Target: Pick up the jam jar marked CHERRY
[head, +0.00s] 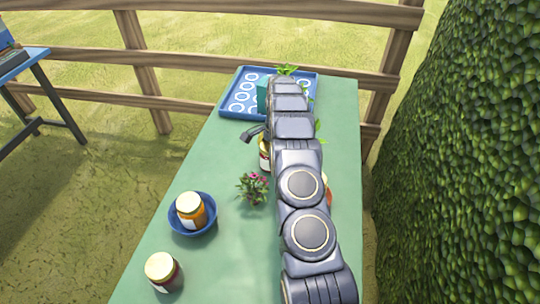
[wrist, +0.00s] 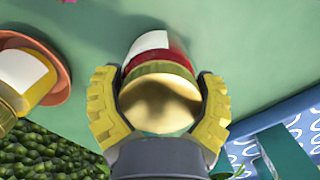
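A jar with a gold lid and a red and white label (wrist: 158,45) stands between the two yellow-padded fingers of my gripper (wrist: 158,100) in the wrist view. The fingers flank its lid closely on both sides; I cannot tell whether they press on it. In the head view the same jar (head: 264,153) is partly hidden by my arm. Its label text is not readable, so I cannot confirm CHERRY. A jar with an orange label (head: 190,210) stands in a blue bowl (head: 206,226). Another jar (head: 163,271) stands at the front left of the table.
The green table (head: 225,265) also bears a small pink-flowered plant (head: 253,188) and a blue tray with white rings (head: 240,97) at the back. In the wrist view a jar with a yellow and white label (wrist: 25,72) sits in a terracotta dish (wrist: 61,88). A hedge (head: 460,170) rises on the right.

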